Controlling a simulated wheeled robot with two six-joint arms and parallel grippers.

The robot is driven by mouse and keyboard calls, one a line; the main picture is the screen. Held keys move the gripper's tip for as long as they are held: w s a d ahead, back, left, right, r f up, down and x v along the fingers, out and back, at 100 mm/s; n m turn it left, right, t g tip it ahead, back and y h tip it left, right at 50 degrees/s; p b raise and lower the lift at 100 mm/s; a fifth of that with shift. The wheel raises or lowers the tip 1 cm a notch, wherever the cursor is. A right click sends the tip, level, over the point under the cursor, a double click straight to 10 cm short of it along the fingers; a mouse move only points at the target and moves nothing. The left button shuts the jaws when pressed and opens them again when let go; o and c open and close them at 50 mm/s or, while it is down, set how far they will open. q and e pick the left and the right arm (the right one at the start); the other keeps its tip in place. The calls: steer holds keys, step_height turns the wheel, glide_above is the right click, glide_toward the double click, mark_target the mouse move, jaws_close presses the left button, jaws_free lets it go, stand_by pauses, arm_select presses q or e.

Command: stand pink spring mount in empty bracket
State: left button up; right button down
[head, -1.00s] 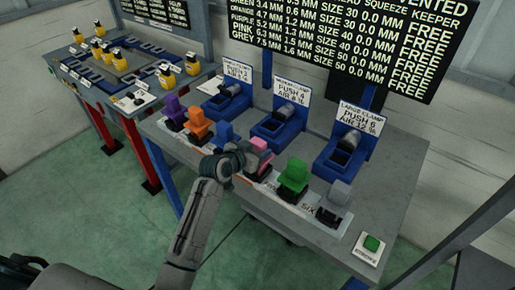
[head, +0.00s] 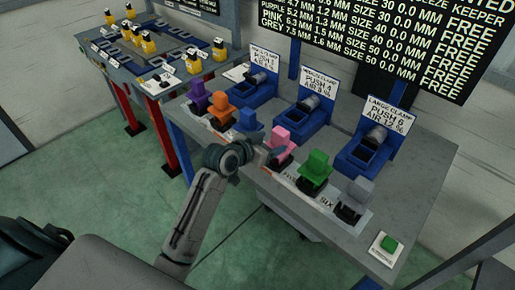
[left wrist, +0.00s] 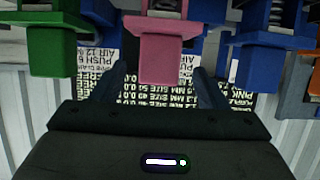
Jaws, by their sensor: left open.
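The pink spring mount (head: 286,134) stands in the row of coloured mounts along the bench front, between the blue and green mounts. It shows close up in the left wrist view (left wrist: 162,55), in the upper middle. My left gripper (head: 271,154) is at the near side of the pink mount. In the left wrist view its two fingers (left wrist: 158,90) are spread apart, with the end of the pink block between and in front of them. No grip on it shows. I cannot make out which bracket is empty. My right gripper is not in view.
Neighbouring blue (head: 248,121) and green (head: 317,168) mounts stand close on either side. Blue clamp stations (head: 305,122) line the bench behind. A second table (head: 125,75) at the left holds several yellow-topped parts and blue pieces. A green button (head: 387,244) sits at the right corner.

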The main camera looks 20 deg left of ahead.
arm_select(q)
steer(key=b+v, duration=0.1)
steer(key=v, duration=0.5)
steer(key=shift+s+r, duration=0.1)
steer(key=shift+s, duration=0.05)
